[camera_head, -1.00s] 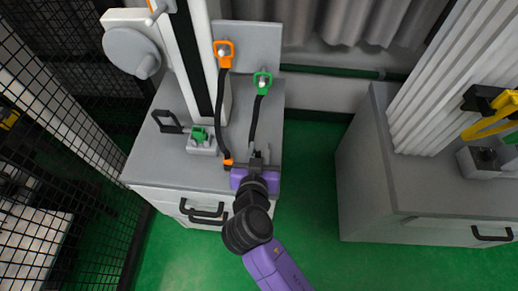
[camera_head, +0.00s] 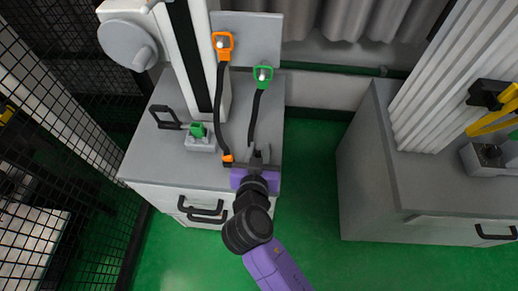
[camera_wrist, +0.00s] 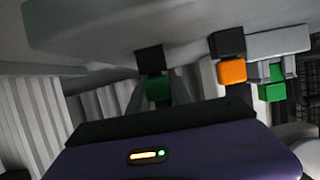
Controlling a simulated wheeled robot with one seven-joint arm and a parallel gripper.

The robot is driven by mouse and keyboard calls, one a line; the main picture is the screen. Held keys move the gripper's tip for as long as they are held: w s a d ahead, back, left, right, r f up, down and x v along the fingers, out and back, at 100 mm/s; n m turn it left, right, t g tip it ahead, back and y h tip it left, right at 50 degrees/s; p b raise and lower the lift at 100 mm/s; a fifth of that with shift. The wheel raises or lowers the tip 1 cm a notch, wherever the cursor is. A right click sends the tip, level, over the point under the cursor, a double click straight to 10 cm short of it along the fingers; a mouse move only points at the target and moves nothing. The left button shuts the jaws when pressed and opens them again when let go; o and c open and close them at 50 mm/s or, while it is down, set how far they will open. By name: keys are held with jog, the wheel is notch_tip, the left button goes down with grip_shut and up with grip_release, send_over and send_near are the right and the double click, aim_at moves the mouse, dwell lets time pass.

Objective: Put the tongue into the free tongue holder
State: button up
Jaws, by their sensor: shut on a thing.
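A black strap (camera_head: 255,115) runs from a green ring (camera_head: 263,77) down toward my fingers. Its lower end is partly hidden there. A second black strap runs from an orange ring (camera_head: 222,45) to an orange end piece (camera_head: 228,158) left of my gripper. A grey block with a green top (camera_head: 199,138) stands further left.
The bench (camera_head: 160,165) carries a white column with a black strip and a grey round disc (camera_head: 128,45). A black handle (camera_head: 165,118) stands at its left. Wire mesh fences the left. A second grey cabinet (camera_head: 380,190) stands right across a green floor gap.

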jog(key=shift+f, duration=0.15)
jog(key=o, duration=1.1)
jog(key=shift+c, duration=0.2)
jog(key=v, duration=0.7)
jog(key=shift+s, duration=0.35)
